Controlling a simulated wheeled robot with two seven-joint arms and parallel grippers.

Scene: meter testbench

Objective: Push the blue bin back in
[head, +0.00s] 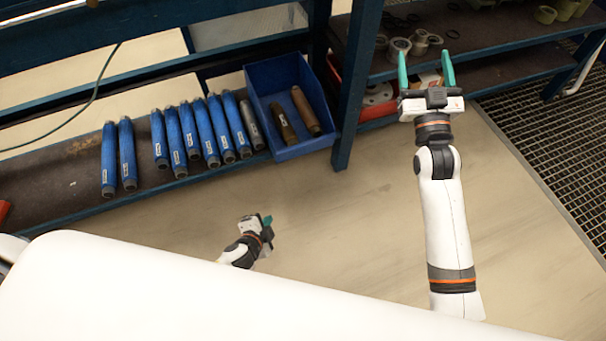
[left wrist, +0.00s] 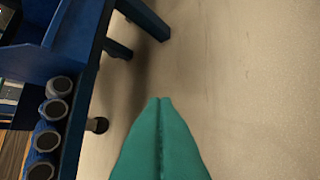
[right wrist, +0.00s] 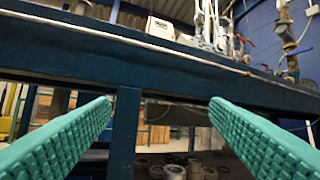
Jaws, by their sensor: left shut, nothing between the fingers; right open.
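The blue bin (head: 305,148) stands on the low shelf in the head view, its near end sticking out past the shelf's front edge. It holds two brownish cylinders. In the left wrist view part of the bin (left wrist: 28,60) shows at the upper left. My left gripper (head: 267,219) is shut and empty, in front of and below the bin, apart from it. Its closed teal fingers (left wrist: 160,100) point past the bin over the floor. My right gripper (head: 425,70) is open and empty, to the right of the bin, facing the bench frame in the right wrist view (right wrist: 160,105).
Rings and rolls (head: 410,45) lie on the right-hand shelf. The floor (head: 340,215) in front is clear. A grating (head: 540,120) lies at right.

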